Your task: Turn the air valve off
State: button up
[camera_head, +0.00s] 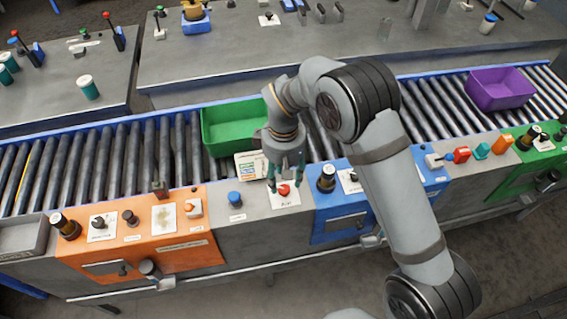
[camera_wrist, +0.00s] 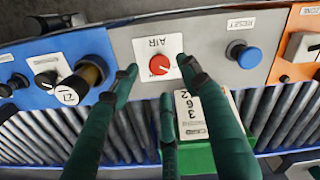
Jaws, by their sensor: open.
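The air valve is a red round knob (camera_head: 284,190) on a white plate on the grey middle section of the front console. In the wrist view the red knob (camera_wrist: 159,64) sits under the word AIR, and a small light mark shows on it. My gripper (camera_head: 286,172) is above and just behind the knob. In the wrist view its green fingers (camera_wrist: 160,78) are spread open and empty. Two fingertips lie either side of the knob and a third lies below it in the picture. I cannot tell whether any finger touches the knob.
A blue RESET button (camera_wrist: 243,54) is beside the valve. A blue panel (camera_head: 333,212) with a black knob (camera_head: 326,180) adjoins it, and an orange panel (camera_head: 150,262) lies left. A green bin (camera_head: 230,128) stands on the roller conveyor behind; a purple bin (camera_head: 500,90) is farther right.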

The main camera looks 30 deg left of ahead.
aim_at(284, 188)
notch_tip(284, 188, up, 8)
jog(key=shift+r, duration=0.25)
dwell(0.4)
notch_tip(284, 188, down, 12)
jog(key=shift+f, duration=0.1)
dwell(0.3)
dwell(0.4)
